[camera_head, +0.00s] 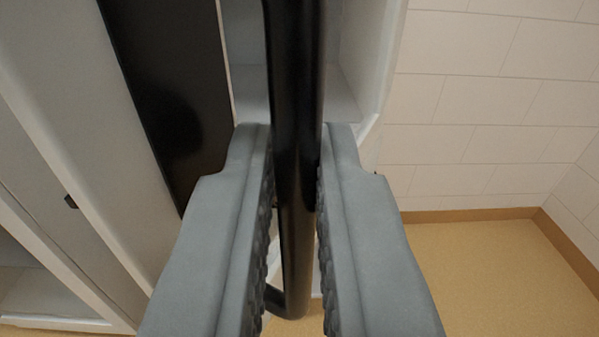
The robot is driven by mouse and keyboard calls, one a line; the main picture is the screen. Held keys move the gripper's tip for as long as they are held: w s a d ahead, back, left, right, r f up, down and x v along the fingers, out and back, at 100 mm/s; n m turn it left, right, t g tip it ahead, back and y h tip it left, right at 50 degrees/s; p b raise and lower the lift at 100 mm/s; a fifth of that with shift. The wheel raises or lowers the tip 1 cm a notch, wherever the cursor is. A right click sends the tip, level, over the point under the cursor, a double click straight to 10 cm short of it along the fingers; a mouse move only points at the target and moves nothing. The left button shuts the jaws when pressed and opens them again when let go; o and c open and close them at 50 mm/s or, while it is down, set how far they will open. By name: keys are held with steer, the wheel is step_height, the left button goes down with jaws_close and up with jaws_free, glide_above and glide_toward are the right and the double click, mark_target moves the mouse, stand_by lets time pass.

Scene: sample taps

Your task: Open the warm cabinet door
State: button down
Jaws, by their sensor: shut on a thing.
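A black vertical bar handle (295,100) runs down the middle of the view, its lower end bending to the left between my fingers. My gripper (294,180) is shut on this bar, with one grey ridged finger on each side. A white-framed panel with a dark pane (165,90), which looks like the warm cabinet door, stands at the left. Behind the bar is a pale recess with a shelf-like surface (343,95). My fingers hide the handle's lower mount in part, and I cannot tell for sure how far the door stands open.
A white tiled wall (480,100) with a brown skirting strip (470,215) is at the right. Bare tan floor (490,270) lies below it. More white cabinet fronts (60,150) fill the left edge, with a small dark fitting (71,202).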

steer(key=s+d+n+g+y, duration=0.2)
steer(key=d+n+y, duration=0.3)
steer(key=d, duration=1.2)
steer(key=shift+s+d+f+n+y, duration=0.2)
steer(key=shift+d+f+n+y, duration=0.1)
steer(key=shift+y, duration=1.4)
steer(key=c, duration=1.5)
jaws_free()
steer(key=shift+w+f, duration=0.1)
steer(key=shift+w, duration=0.05)
steer(key=shift+c, duration=0.2)
steer(key=shift+o, duration=0.3)
steer(key=shift+r, duration=0.2)
